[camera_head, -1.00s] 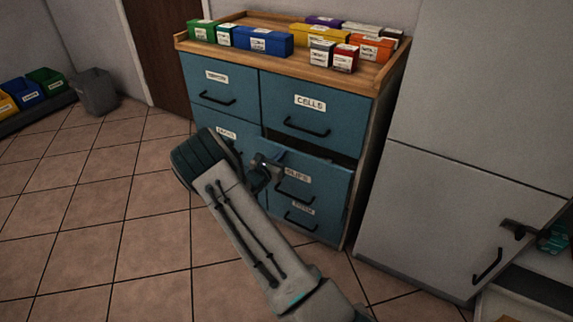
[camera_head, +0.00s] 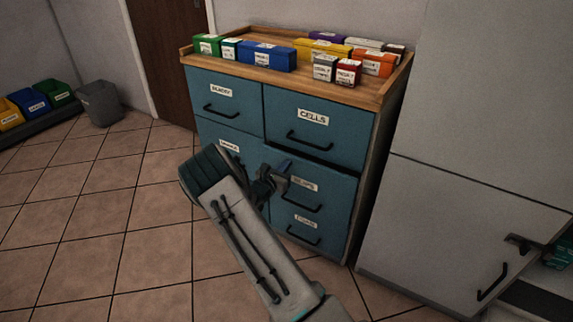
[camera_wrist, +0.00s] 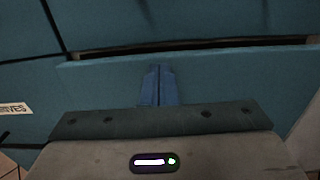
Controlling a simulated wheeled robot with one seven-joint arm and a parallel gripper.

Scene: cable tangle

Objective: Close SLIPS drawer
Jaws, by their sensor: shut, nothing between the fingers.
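The SLIPS drawer (camera_head: 335,190) is in the right column of the blue cabinet, below the CELLS drawer (camera_head: 335,118). The fingers (camera_wrist: 157,85) are shut and empty, against or very close to the front; contact cannot be told.
Several small boxes (camera_head: 267,57) stand on the cabinet's wooden top. The drawer below SLIPS (camera_head: 328,228) looks shut. A large grey cabinet (camera_head: 450,195) stands to the right. Tiled floor (camera_head: 90,215) is clear to the left, with a grey bin (camera_head: 100,103) beyond.

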